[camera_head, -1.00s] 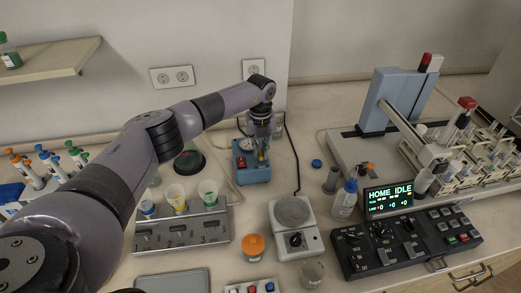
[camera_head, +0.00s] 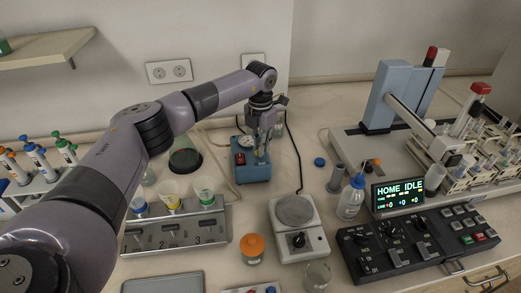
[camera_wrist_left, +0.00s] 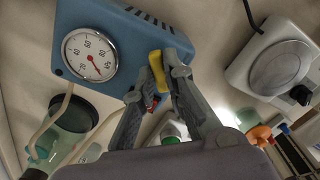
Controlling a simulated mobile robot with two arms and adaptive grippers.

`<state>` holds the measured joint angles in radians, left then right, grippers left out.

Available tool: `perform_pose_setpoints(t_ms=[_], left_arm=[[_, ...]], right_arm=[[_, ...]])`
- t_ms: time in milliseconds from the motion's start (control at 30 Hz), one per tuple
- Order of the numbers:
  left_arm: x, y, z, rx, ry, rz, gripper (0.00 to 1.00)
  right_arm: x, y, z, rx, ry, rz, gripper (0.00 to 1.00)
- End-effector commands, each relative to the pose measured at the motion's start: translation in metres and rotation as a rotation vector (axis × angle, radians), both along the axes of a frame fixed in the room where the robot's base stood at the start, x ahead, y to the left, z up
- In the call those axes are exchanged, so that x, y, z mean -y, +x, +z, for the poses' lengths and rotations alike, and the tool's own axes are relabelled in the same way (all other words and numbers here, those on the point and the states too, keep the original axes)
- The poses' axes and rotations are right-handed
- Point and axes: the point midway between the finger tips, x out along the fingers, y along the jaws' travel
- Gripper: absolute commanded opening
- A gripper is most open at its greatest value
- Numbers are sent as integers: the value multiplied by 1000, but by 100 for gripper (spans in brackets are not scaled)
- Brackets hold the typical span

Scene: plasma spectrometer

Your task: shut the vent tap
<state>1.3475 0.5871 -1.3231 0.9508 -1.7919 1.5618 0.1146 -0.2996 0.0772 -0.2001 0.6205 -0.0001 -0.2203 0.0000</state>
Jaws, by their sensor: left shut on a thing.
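A blue pump box (camera_head: 252,172) stands at the back middle of the bench, with a red switch on its front. In the left wrist view its round white dial gauge (camera_wrist_left: 90,54) shows, with a red needle. The yellow vent tap handle (camera_wrist_left: 157,68) is by the box's edge, between my left fingertips. My left gripper (camera_head: 261,150) is at the box's right side, shut on this yellow handle; it also shows in the left wrist view (camera_wrist_left: 157,84). The fingers hide part of the handle and its base. My right gripper is not in view.
A grey holder with funnels (camera_head: 178,228) stands to the left. A hotplate (camera_head: 297,228), an orange-capped jar (camera_head: 252,248) and a wash bottle (camera_head: 350,198) stand in front and right. A black control panel (camera_head: 415,240) is at right.

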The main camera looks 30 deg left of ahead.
Motion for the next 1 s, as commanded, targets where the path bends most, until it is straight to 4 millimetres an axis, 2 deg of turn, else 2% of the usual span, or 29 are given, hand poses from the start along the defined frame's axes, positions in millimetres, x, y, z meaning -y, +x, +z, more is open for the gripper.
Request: perform_pose_setpoints(t_ms=[100, 500, 733, 1000], left_arm=[[-1, 1, -2, 4, 1, -109, 0], [-1, 1, 0, 4, 1, -464, 0], [-1, 1, 0, 4, 1, -607, 0], [-1, 1, 1, 4, 1, -693, 0]], right_arm=[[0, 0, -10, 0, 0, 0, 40], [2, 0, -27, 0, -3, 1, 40], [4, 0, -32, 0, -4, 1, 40], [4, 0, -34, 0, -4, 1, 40]])
